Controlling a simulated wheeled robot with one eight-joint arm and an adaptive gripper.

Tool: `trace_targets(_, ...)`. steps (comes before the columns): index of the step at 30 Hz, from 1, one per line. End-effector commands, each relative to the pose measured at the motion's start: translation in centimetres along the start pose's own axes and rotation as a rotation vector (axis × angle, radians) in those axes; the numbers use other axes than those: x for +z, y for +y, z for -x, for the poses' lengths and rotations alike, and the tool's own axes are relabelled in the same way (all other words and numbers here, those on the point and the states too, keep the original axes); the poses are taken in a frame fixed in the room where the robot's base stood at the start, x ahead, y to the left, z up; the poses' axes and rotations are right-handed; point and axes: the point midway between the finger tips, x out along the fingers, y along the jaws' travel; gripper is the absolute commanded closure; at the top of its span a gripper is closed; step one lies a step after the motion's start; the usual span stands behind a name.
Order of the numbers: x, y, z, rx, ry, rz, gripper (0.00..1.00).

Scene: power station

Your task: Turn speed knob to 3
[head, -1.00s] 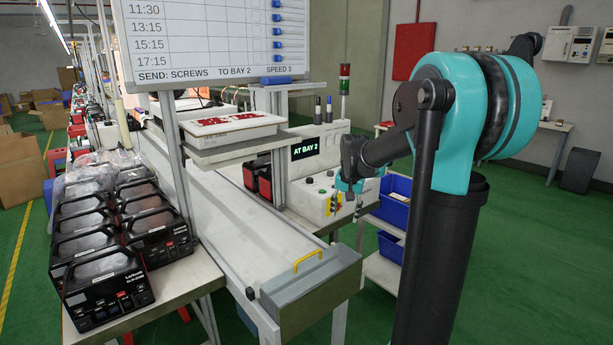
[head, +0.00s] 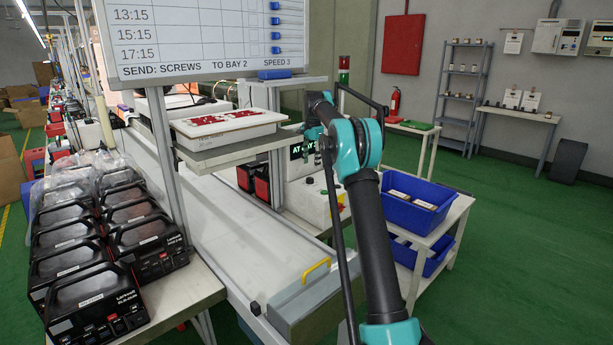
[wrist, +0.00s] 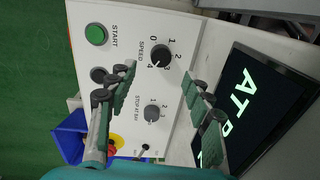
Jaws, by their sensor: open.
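The speed knob (wrist: 160,55) is a round black knob on the white control panel (wrist: 185,22), with numbers 0 to 4 around it. Its pointer is too small to read surely. My gripper (wrist: 158,76) is open in the wrist view, its two green-padded fingers spread to either side below the knob, with nothing between them. It appears apart from the knob. In the head view, my arm partly covers the panel (head: 305,200) and the knob cannot be made out.
The wrist view shows a stop-at-bay knob (wrist: 152,113), a green start button (wrist: 96,35), a small toggle switch (wrist: 145,149) and a display (wrist: 250,105). The whiteboard (head: 200,35) reads "SPEED 3". Blue bins (head: 415,205) stand right of the panel.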

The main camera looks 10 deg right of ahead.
Motion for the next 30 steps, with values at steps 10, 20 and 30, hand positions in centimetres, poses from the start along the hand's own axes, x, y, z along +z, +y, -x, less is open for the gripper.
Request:
trace_targets(10,0.0,-0.1,-4.6,0.000,0.000,-0.002,0.49)
trace_targets(20,0.0,-0.1,-7.3,0.000,0.000,-0.001,0.49)
trace_targets(30,0.0,-0.1,-7.4,0.000,0.000,-0.001,0.62)
